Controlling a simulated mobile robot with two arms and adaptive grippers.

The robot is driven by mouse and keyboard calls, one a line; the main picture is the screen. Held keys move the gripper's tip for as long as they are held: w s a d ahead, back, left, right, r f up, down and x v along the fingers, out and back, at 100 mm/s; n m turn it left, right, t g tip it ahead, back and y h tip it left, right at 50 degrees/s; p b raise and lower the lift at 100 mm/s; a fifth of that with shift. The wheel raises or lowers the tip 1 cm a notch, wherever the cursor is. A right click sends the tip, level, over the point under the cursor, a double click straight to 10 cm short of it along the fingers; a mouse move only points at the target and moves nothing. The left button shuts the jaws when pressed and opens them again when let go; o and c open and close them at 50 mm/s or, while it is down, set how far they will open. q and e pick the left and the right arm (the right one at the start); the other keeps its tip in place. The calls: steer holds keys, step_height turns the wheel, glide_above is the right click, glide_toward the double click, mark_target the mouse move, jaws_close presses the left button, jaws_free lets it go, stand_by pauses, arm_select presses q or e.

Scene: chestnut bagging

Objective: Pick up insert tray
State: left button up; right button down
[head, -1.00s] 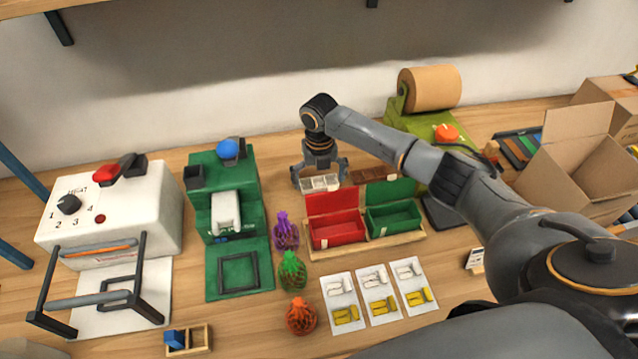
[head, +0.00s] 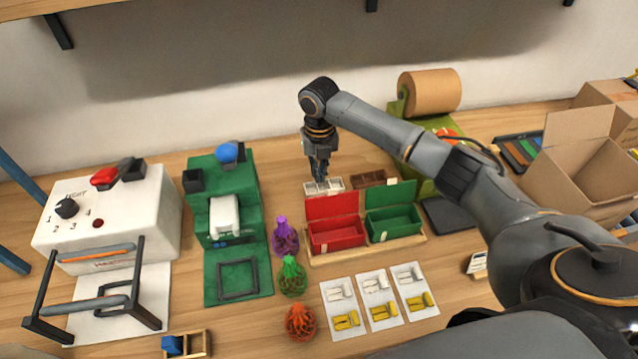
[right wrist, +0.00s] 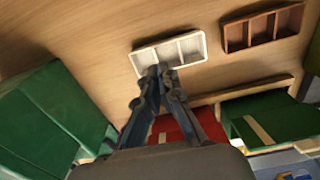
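The white insert tray (head: 336,184), with several compartments, lies on the table behind the red box. It also shows in the right wrist view (right wrist: 196,34), next to a brown insert tray (right wrist: 232,38); the brown one also shows in the head view (head: 369,179). My right gripper (head: 320,179) points down at the white tray. In the right wrist view my right gripper (right wrist: 162,72) has its fingertips drawn together at the tray's near wall, shut on it. The exact contact is partly hidden by the fingers. My left gripper is out of view.
A red box (head: 336,234) and a green box (head: 393,221) with raised lids stand in front of the trays. A green machine (head: 195,217) is at left, a paper roll (head: 432,90) behind at right. Purple, green and orange net bags stand in front.

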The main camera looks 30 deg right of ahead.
step_height(320, 180, up, 6)
steer(key=shift+f, duration=0.25)
steer(key=shift+c, duration=2.1)
jaws_free()
